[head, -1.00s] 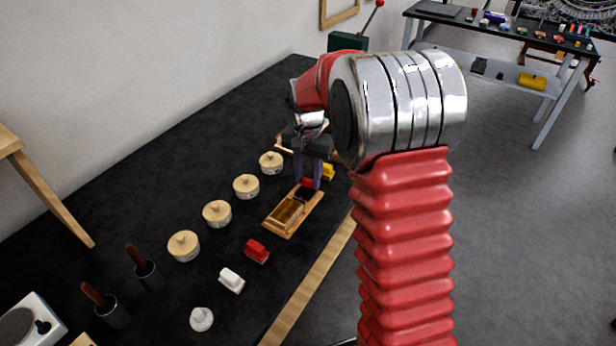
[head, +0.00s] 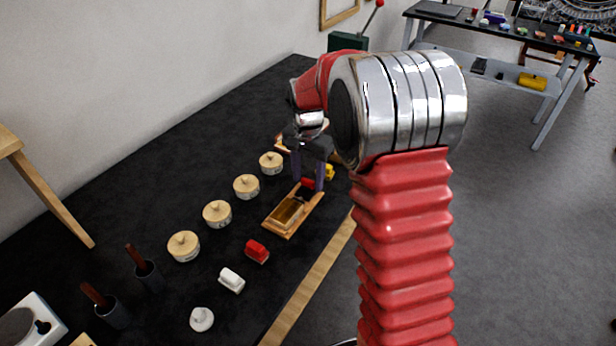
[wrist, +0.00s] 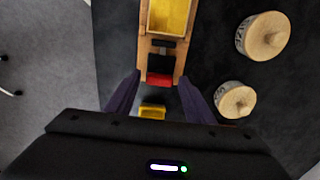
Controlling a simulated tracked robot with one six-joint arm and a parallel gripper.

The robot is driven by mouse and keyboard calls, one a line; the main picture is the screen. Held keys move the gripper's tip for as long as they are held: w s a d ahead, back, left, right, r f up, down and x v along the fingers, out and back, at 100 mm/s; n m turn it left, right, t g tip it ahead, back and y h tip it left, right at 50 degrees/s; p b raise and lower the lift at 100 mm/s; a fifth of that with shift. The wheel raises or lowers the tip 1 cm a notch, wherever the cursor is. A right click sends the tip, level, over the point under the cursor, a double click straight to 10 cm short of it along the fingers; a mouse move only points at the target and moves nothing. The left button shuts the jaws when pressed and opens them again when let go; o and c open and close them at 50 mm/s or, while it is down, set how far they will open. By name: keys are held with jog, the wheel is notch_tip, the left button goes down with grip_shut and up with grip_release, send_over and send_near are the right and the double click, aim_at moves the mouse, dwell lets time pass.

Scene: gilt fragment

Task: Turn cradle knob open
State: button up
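The cradle (head: 311,202) is a wooden tray with a gilt piece (head: 288,213) in it, on the black bench. It also shows at the top of the wrist view (wrist: 143,48). A red knob-like block (wrist: 160,79) sits at its end, beside a dark square; I take it to be the cradle knob, and it shows in the head view (head: 309,183). My gripper (wrist: 159,78) is open, with its purple fingers on either side of the red block. Contact cannot be told. In the head view, my gripper (head: 308,182) points down at the cradle's far end.
A yellow block (wrist: 152,112) lies just beyond the red one. Several round wooden-lidded pots (head: 217,213) stand in a row left of the cradle. A loose red block (head: 257,251) and a white block (head: 232,280) lie nearer. A wooden strip (head: 310,280) edges the bench.

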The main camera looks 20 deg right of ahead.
aim_at(308, 181)
jog(key=shift+o, duration=0.3)
notch_tip(308, 181, up, 14)
jog(key=shift+f, duration=0.15)
dwell(0.4)
dwell(0.5)
jog(key=s+a+n+t, duration=0.2)
jog(key=s+n, duration=0.1)
jog(key=s, duration=0.6)
jog(key=s+a+r+n+t, duration=0.1)
jog(key=s+n, duration=0.2)
jog(key=s, duration=0.7)
jog(key=s+a+n+t, duration=0.2)
jog(key=s+n, duration=0.2)
jog(key=s, duration=0.6)
jog(key=shift+s+a+r+t, duration=0.2)
jog(key=shift+a+r+t, duration=0.1)
jog(key=shift+a+r, duration=0.05)
